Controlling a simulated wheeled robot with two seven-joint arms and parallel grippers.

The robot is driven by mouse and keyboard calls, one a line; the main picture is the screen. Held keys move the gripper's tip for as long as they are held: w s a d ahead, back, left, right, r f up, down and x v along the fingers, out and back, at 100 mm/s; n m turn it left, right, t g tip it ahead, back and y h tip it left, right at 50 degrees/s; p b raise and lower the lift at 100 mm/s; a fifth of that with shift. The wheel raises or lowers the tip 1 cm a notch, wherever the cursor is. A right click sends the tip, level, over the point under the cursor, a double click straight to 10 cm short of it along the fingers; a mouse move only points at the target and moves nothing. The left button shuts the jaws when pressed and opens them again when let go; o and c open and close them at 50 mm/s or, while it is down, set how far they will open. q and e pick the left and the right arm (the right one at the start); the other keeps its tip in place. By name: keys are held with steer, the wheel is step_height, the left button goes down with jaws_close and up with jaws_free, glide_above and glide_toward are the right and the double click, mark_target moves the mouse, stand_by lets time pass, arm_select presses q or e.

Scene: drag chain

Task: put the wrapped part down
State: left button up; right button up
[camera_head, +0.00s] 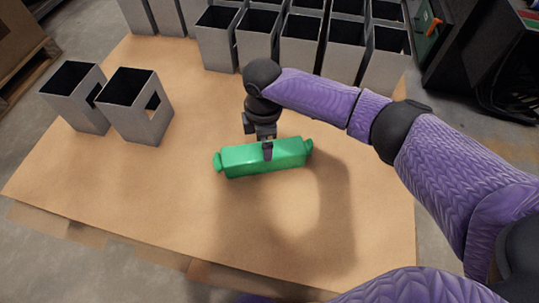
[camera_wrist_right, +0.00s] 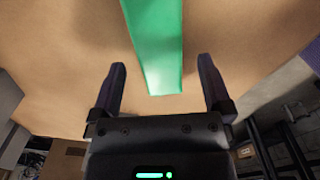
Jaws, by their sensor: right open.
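The wrapped part (camera_head: 240,160), a long green block with a small knob at each end, lies lengthwise on the brown cardboard sheet (camera_head: 150,200). My right gripper (camera_head: 267,148) is directly above its middle, with one dark finger showing in front of the part's near side. In the right wrist view the gripper (camera_wrist_right: 162,88) is open, its two fingers spread apart. The green wrapped part (camera_wrist_right: 157,40) shows between and beyond them, with a gap on both sides. I cannot tell how far the fingers reach down beside it. My left gripper is not in view.
Two grey open-topped boxes (camera_head: 138,108) stand at the left. Several more grey boxes (camera_head: 300,40) line the back. Bare cardboard surrounds the green part at the front and left. Dark equipment (camera_head: 470,50) stands at the back right.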

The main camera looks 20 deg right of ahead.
step_height(320, 180, down, 8)
steer(key=b, duration=0.6)
steer(key=shift+w+a+f, duration=0.1)
steer(key=shift+w+f, duration=0.05)
steer(key=shift+f, duration=0.35)
steer(key=shift+r, duration=0.15)
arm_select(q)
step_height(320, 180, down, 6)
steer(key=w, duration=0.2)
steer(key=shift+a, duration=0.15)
arm_select(e)
jaws_close()
